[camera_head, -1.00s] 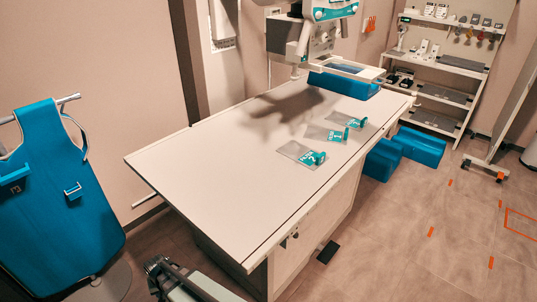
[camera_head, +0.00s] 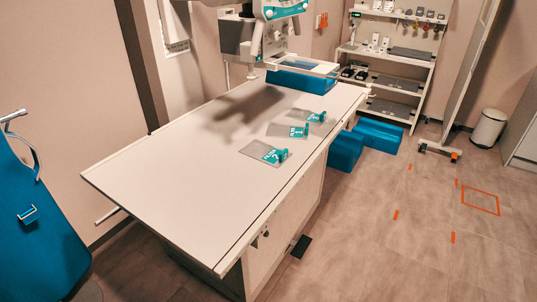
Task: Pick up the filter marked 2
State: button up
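Three flat grey, see-through filters lie in a row along the right side of the white table (camera_head: 180,185), each with a teal label and a raised teal grip at its right end. The near filter (camera_head: 252,150) is closest to me, the middle filter (camera_head: 279,129) lies behind it, and the far filter (camera_head: 300,114) lies near the blue block. The marks on the labels are too small to read with certainty, so I cannot tell which one is marked 2. My gripper is not in view.
The scanner head (camera_head: 277,12) hangs over the table's far end, above a blue block (camera_head: 305,81). More blue blocks (camera_head: 345,150) stand on the floor to the right. A blue apron (camera_head: 35,225) hangs at left.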

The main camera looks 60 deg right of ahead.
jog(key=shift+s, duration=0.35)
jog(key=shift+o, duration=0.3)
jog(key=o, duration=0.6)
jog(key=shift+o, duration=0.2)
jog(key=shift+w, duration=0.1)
